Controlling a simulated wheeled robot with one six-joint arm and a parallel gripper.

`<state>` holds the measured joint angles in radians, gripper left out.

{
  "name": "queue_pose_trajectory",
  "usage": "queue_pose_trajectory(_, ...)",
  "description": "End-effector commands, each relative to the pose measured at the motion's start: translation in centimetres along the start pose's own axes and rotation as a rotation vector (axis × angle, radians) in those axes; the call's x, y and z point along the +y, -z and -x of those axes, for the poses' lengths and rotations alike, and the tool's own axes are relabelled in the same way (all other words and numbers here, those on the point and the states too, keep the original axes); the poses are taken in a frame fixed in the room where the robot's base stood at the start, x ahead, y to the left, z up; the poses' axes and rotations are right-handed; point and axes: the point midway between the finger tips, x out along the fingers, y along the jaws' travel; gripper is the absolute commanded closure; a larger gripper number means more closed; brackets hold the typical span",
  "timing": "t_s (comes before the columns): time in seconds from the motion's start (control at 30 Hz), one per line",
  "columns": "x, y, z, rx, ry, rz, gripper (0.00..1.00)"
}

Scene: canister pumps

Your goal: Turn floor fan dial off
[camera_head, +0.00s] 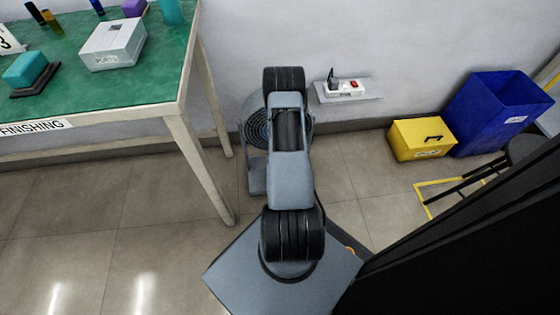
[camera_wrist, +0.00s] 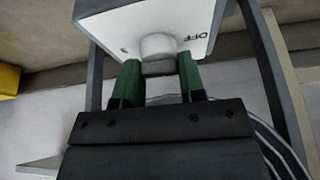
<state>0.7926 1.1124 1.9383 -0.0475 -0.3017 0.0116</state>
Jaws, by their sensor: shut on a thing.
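The floor fan (camera_head: 254,130) stands on the floor by the wall in the head view, partly hidden behind my arm. In the wrist view, a white control panel (camera_wrist: 200,20) bears the fan's dial (camera_wrist: 158,48), a pale round knob. The word "OFF" shows on the panel to the right of the dial, upside down in this view. My gripper (camera_wrist: 158,82) has its green fingers on both sides of the dial and is shut on it. The dial's pointer mark cannot be made out. My gripper is hidden behind the arm in the head view.
A green-topped table (camera_head: 110,85) stands left of the fan. A small wall shelf (camera_head: 368,95) carries a power strip (camera_head: 345,90). A yellow box (camera_head: 420,140) and a blue bin (camera_head: 498,110) stand at the right, near a black stool (camera_head: 520,150). Bare floor lies at the lower left.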

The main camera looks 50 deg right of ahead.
Motion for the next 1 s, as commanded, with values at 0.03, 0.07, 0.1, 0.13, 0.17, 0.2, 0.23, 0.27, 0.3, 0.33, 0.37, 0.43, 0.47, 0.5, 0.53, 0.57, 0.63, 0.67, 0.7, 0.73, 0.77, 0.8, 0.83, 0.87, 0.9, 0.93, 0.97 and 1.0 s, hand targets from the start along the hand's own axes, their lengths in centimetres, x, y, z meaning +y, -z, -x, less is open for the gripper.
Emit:
queue_pose_trajectory(0.03,0.04,-0.02,-0.02,-0.001,0.006,0.016,0.87)
queue_pose_trajectory(0.07,0.05,-0.02,-0.02,-0.001,0.009,0.023,0.87)
queue_pose_trajectory(0.1,0.03,-0.02,-0.01,-0.001,0.014,0.034,0.87)
queue_pose_trajectory(0.13,0.04,-0.02,-0.01,-0.001,0.016,0.040,0.87)
queue_pose_trajectory(0.17,0.03,-0.01,0.00,-0.001,0.019,0.045,0.87)
queue_pose_trajectory(0.2,0.03,-0.01,0.00,-0.001,0.021,0.052,0.87)
queue_pose_trajectory(0.23,0.03,-0.01,0.01,-0.001,0.023,0.055,0.87)
queue_pose_trajectory(0.27,0.03,-0.01,0.01,-0.001,0.024,0.058,0.87)
queue_pose_trajectory(0.3,0.02,-0.01,0.01,-0.001,0.025,0.061,0.87)
queue_pose_trajectory(0.33,0.02,0.00,0.02,-0.001,0.026,0.064,0.87)
queue_pose_trajectory(0.37,0.01,0.00,0.02,-0.001,0.027,0.065,0.86)
queue_pose_trajectory(0.43,0.01,0.00,0.02,-0.001,0.028,0.068,0.86)
queue_pose_trajectory(0.47,0.01,0.00,0.02,-0.001,0.028,0.068,0.86)
queue_pose_trajectory(0.5,0.01,0.00,0.02,0.000,0.028,0.068,0.86)
queue_pose_trajectory(0.53,0.01,0.01,0.02,0.000,0.028,0.068,0.86)
queue_pose_trajectory(0.57,0.01,0.01,0.02,0.000,0.028,0.068,0.86)
queue_pose_trajectory(0.63,0.01,0.01,0.02,0.000,0.028,0.068,0.86)
queue_pose_trajectory(0.67,0.01,0.02,0.02,0.000,0.028,0.068,0.86)
queue_pose_trajectory(0.7,0.01,0.02,0.02,0.000,0.028,0.068,0.86)
queue_pose_trajectory(0.73,0.01,0.02,0.02,0.000,0.027,0.068,0.61)
queue_pose_trajectory(0.77,0.00,0.02,0.02,0.000,0.027,0.068,0.58)
queue_pose_trajectory(0.8,0.00,0.02,0.02,0.000,0.027,0.068,0.54)
queue_pose_trajectory(0.83,0.00,0.02,0.02,0.000,0.027,0.068,0.52)
queue_pose_trajectory(0.87,0.00,0.02,0.02,0.000,0.027,0.067,0.52)
queue_pose_trajectory(0.9,0.00,0.02,0.02,0.000,0.027,0.067,0.52)
queue_pose_trajectory(0.93,0.00,0.02,0.01,0.000,0.027,0.067,0.52)
queue_pose_trajectory(0.97,0.00,0.02,0.01,0.000,0.027,0.067,0.52)
queue_pose_trajectory(1.0,0.00,0.02,0.01,0.000,0.027,0.067,0.52)
